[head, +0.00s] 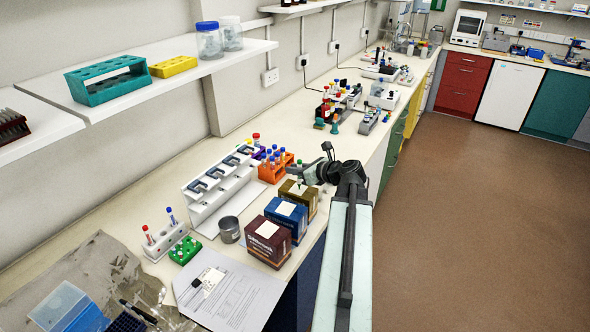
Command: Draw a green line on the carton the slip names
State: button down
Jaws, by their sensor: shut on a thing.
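Three cartons stand in a row at the bench's front edge: a maroon carton (262,248), a blue carton (281,224) and an olive-gold carton (311,207). Each has a pale patch on top. My gripper (303,178) is above the olive-gold carton, shut on a thin upright green marker whose lower end is at or just above the carton top; I cannot tell if it touches. The jaws hide part of the marker. A small white slip (212,280) lies on a printed sheet (236,300) at the front; its writing is too small to read.
A grey metal cup (229,230) stands left of the maroon carton. A white pipette stand (205,207), an orange rack (268,174) with tubes and a green rack (185,250) stand behind or left. A wall shelf (150,82) overhangs the back.

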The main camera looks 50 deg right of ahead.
jog(key=shift+w+a, duration=0.2)
jog(key=shift+w, duration=0.4)
dwell(1.0)
jog(key=shift+d, duration=0.15)
jog(key=shift+s+d, duration=0.25)
jog(key=shift+s, duration=0.3)
dwell(1.6)
jog(key=shift+r, duration=0.15)
dwell(0.9)
notch_tip(320, 180, up, 5)
jog(key=p, duration=0.5)
